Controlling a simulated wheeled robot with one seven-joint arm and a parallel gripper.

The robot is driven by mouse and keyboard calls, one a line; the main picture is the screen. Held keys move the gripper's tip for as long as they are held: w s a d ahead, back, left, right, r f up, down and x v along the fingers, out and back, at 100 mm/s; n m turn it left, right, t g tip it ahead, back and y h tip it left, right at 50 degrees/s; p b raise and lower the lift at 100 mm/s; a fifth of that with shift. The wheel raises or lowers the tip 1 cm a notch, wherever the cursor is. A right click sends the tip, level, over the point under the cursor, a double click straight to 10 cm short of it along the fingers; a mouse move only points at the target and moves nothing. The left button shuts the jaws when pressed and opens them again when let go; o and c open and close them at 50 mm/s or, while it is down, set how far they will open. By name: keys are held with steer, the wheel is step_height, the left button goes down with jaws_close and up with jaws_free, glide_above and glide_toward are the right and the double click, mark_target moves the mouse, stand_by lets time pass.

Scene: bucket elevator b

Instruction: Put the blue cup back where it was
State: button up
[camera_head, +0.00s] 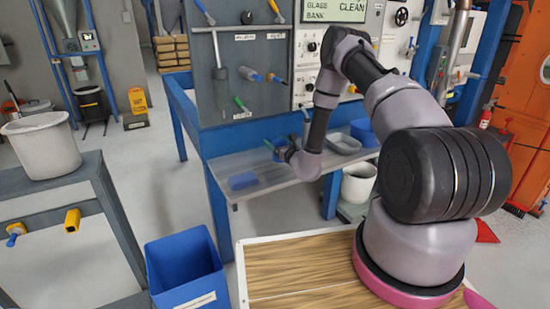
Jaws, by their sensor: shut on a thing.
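My arm reaches over the grey workbench (290,172), and my gripper (279,149) is at its far end, small in the view and partly hidden by my own wrist. The jaws are shut on a small blue thing (268,145), which I take to be the blue cup. It is just left of my wrist, near the back of the bench. Its shape is hard to make out, and I cannot tell whether it touches the bench top.
A flat blue block (243,181) lies at the bench's left front. A grey tray (343,146) and a blue container (363,132) stand to the right. A tool panel (240,60) rises behind. A white bucket (358,184) and a blue bin (186,270) are lower.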

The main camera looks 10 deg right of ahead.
steer(key=shift+f, duration=2.5)
steer(key=shift+f, duration=0.1)
steer(key=o, duration=1.2)
steer(key=shift+o, duration=0.2)
